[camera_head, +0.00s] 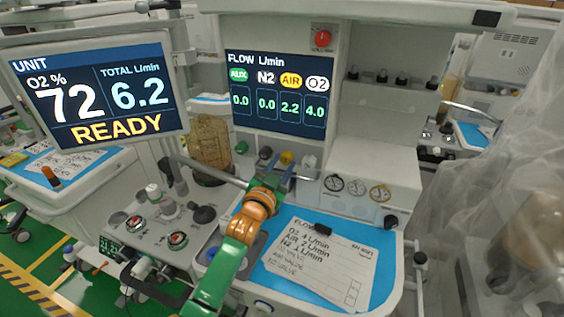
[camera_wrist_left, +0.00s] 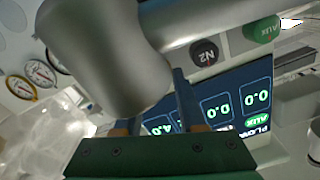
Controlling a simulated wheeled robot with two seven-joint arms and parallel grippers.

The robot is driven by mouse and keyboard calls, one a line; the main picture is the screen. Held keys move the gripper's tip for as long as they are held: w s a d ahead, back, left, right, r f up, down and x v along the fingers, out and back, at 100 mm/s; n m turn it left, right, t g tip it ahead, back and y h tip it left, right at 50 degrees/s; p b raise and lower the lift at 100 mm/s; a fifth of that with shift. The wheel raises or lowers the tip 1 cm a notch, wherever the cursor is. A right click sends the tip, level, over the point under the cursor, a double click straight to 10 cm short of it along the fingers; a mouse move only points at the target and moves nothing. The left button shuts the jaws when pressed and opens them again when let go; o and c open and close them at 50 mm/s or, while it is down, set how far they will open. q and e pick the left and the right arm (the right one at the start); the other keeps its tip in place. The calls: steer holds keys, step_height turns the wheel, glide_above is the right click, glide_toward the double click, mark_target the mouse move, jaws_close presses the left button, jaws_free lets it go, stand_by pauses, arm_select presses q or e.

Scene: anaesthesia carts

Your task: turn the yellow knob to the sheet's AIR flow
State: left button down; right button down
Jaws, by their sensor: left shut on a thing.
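The yellow knob (camera_head: 287,157) is in the row of knobs below the flow screen (camera_head: 277,93). My left gripper (camera_head: 281,167) reaches up to it and is shut on it. In the left wrist view the fingers (camera_wrist_left: 182,95) show, but a grey bar hides the knob. The flow screen reads AUX 0.0, N2 0.0, AIR 2.2 and O2 4.0. The sheet (camera_head: 345,270) lies on the blue mat and reads O2 4, AIR 2 and N2 1 L/min. My right gripper is out of view.
A green knob (camera_head: 241,147), a dark N2 knob (camera_head: 265,153) and a white knob (camera_head: 309,160) flank the yellow one. A grey rail (camera_head: 212,172) runs close by at the left. The left screen (camera_head: 95,92) reads O2 72%, total 6.2, READY. Gauges (camera_head: 357,187) sit at the right.

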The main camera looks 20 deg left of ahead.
arm_select(q)
steer(key=c, duration=0.7)
jaws_free()
steer(key=shift+o, duration=1)
steer(key=shift+w, duration=0.15)
steer(key=s+b, duration=0.1)
steer(key=s, duration=0.6)
steer(key=shift+s+a, duration=0.15)
steer(key=shift+f, duration=0.1)
